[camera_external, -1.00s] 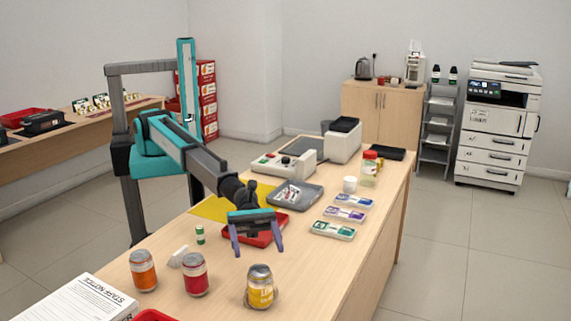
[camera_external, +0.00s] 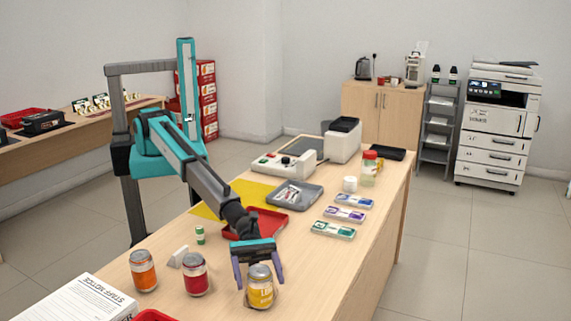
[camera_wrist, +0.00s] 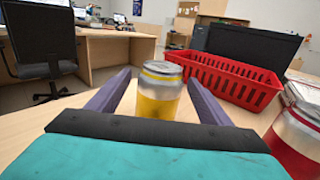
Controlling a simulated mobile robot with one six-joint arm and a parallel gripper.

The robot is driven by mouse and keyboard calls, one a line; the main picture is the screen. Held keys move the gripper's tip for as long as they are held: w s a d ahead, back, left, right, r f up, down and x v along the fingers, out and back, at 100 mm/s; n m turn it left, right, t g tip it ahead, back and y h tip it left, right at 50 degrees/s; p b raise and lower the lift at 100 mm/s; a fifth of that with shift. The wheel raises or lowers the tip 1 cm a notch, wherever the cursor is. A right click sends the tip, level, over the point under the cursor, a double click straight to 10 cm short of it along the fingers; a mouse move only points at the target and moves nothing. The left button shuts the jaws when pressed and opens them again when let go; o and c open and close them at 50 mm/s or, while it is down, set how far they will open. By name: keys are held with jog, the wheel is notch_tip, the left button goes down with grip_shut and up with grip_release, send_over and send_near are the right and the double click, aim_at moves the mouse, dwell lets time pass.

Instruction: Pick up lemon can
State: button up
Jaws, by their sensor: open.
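The lemon can (camera_external: 261,288), yellow with a silver top, stands upright near the front edge of the counter. It also shows in the wrist view (camera_wrist: 158,93), centred between my two purple fingers. My gripper (camera_external: 260,285) is open, with one finger on each side of the can. In the wrist view the fingers (camera_wrist: 158,90) appear apart from the can, with gaps on both sides. The can's lower part is hidden behind my gripper's body in the wrist view.
A red can (camera_external: 195,275) and an orange can (camera_external: 143,270) stand to the left. A red basket (camera_wrist: 225,80) lies beyond the lemon can in the wrist view. A red tray (camera_external: 268,219) sits behind my gripper. The counter right of the can is clear.

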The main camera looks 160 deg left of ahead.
jog(key=shift+w+d+p, duration=0.15)
jog(key=shift+w+p, duration=0.1)
jog(key=shift+w, duration=0.95)
jog(key=shift+w+d+p, duration=0.1)
jog(key=shift+w+p, duration=0.15)
jog(key=shift+w, duration=0.9)
jog(key=c, duration=1.6)
jog(key=shift+o, duration=0.2)
jog(key=shift+r, duration=0.1)
jog(key=shift+r, duration=0.75)
jog(key=b, duration=0.3)
send_near(261, 282)
jog(key=s+d+r, duration=0.3)
jog(key=s+d, duration=0.1)
jog(key=s, duration=0.1)
jog(key=shift+r, duration=0.3)
jog(key=shift+d, duration=0.15)
